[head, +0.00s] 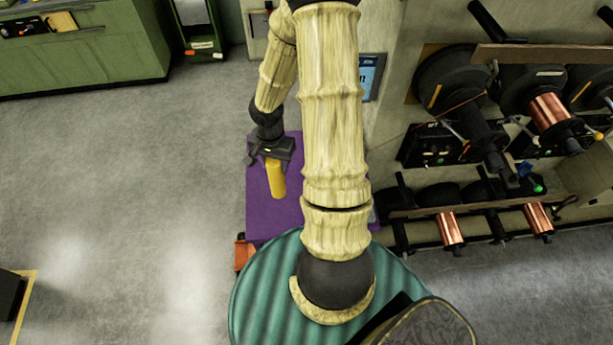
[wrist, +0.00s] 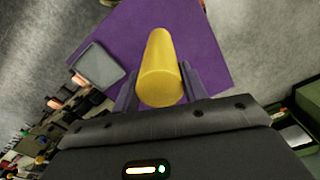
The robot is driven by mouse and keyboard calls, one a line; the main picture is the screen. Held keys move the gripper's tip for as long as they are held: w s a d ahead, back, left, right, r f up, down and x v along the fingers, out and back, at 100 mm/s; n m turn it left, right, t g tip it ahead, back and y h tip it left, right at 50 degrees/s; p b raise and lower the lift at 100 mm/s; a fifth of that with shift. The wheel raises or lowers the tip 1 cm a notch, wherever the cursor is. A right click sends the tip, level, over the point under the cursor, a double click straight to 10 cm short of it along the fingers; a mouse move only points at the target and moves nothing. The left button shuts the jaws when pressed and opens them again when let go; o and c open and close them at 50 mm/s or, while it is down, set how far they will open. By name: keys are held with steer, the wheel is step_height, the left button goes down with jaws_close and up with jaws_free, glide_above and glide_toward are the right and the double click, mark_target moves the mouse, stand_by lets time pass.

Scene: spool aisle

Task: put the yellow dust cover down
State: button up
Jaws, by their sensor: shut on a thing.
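The yellow dust cover (head: 276,178) is a smooth rounded cylinder. In the head view it shows just below my gripper (head: 270,156), over a purple surface (head: 288,212). In the wrist view the dust cover (wrist: 160,72) sits between the two fingers of my gripper (wrist: 160,88), which is shut on it. The purple surface (wrist: 205,40) lies behind the cover there. I cannot tell whether the cover touches the surface. My arm hides part of the purple surface in the head view.
A grey flat square (wrist: 97,66) lies at the purple surface's edge. A rack at the right holds copper spools (head: 548,110) and dark reels. A green cabinet (head: 90,55) stands at the back left. The grey floor (head: 130,180) at left is mostly clear.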

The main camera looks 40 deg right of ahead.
step_height(320, 180, down, 6)
steer(key=shift+s+f+b, duration=0.15)
steer(key=shift+b, duration=0.3)
step_height(320, 180, down, 4)
steer(key=shift+r+b, duration=0.15)
steer(key=shift+b, duration=0.55)
steer(key=o, duration=1.1)
